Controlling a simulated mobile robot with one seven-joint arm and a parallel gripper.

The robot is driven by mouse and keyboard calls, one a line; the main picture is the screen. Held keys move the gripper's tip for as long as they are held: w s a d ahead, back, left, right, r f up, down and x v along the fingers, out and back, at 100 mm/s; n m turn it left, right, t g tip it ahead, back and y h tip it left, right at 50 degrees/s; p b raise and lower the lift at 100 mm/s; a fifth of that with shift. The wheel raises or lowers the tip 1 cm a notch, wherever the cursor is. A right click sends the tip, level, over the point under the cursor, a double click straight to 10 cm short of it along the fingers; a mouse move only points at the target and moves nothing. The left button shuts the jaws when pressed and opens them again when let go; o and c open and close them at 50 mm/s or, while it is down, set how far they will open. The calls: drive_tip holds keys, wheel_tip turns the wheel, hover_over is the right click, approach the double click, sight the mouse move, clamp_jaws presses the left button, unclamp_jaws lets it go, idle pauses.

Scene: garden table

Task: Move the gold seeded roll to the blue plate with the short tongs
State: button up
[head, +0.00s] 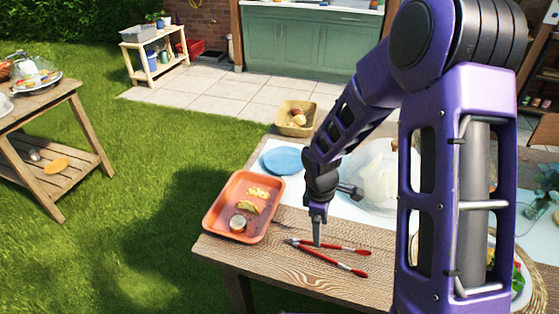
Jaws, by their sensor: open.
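The tongs (335,261), with red handles and dark ends, lie spread on the bare wood near the table's front edge. My gripper (317,241) points down over the tongs, near their dark ends; it is open, and I cannot tell whether it touches them. The blue plate (280,160) sits further back at the table's left side, and it looks empty. A tan basket (284,129) behind the plate holds brown and pale roll-like items (298,117). I cannot tell which of them is the gold seeded roll.
An orange tray (213,221) with food pieces and a small round cup (238,224) stands left of the tongs. A clear dome (372,180) stands behind my arm, and a plate with greens (518,281) is at the right. My arm hides much of the table's right side.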

sight(321, 254)
drive_tip(key=shift+s+d+f+b, duration=0.15)
drive_tip(key=shift+f+b, duration=0.55)
drive_tip(key=shift+f, duration=0.8)
drive_tip(key=shift+w+d+f+b, duration=0.15)
drive_tip(key=shift+f+b, duration=0.5)
drive_tip(key=shift+f, duration=0.85)
drive_tip(key=shift+s+d+f+b, duration=0.2)
drive_tip(key=shift+f+b, duration=0.5)
drive_tip(key=shift+f, duration=0.8)
drive_tip(key=c, duration=0.7)
wheel_tip(321, 254, up, 12)
drive_tip(key=p, duration=0.4)
